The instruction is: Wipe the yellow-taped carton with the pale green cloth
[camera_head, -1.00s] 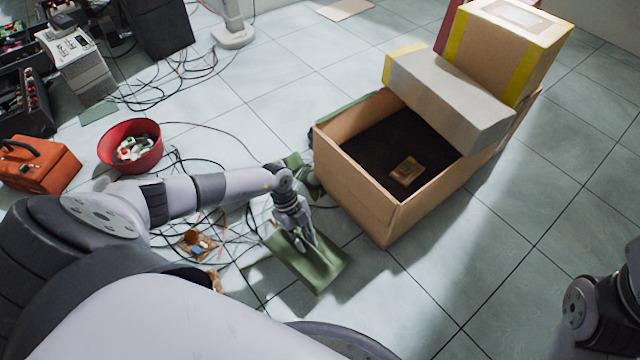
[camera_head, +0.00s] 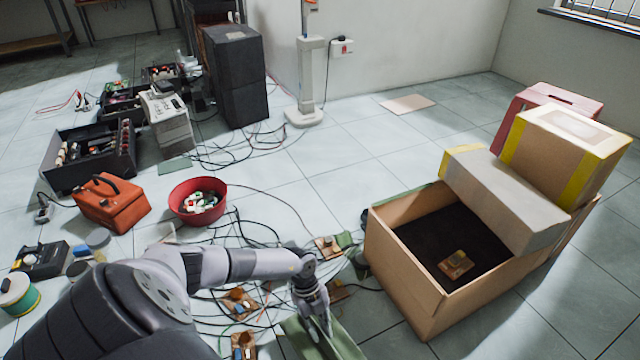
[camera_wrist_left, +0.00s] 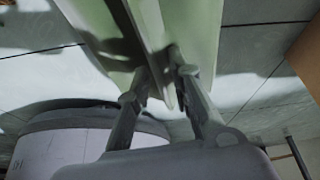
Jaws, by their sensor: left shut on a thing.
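The yellow-taped carton (camera_head: 563,150) is a closed brown box with yellow strips on its edges, sitting high at the right of the head view. My left gripper (camera_head: 325,322) points down, left of and nearer than the open box, well away from the carton. It is shut on the pale green cloth (camera_head: 342,346), which hangs or lies below the fingers and is cut off by the lower frame edge. In the left wrist view the cloth (camera_wrist_left: 195,28) shows folded between the fingers (camera_wrist_left: 162,82). My right gripper is out of view.
A large open carton (camera_head: 405,270) with a small board (camera_head: 456,264) inside stands between gripper and taped carton. A long grey box (camera_head: 510,198) lies across it. Cables and a red bowl (camera_head: 198,201) lie left. Floor at front right is clear.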

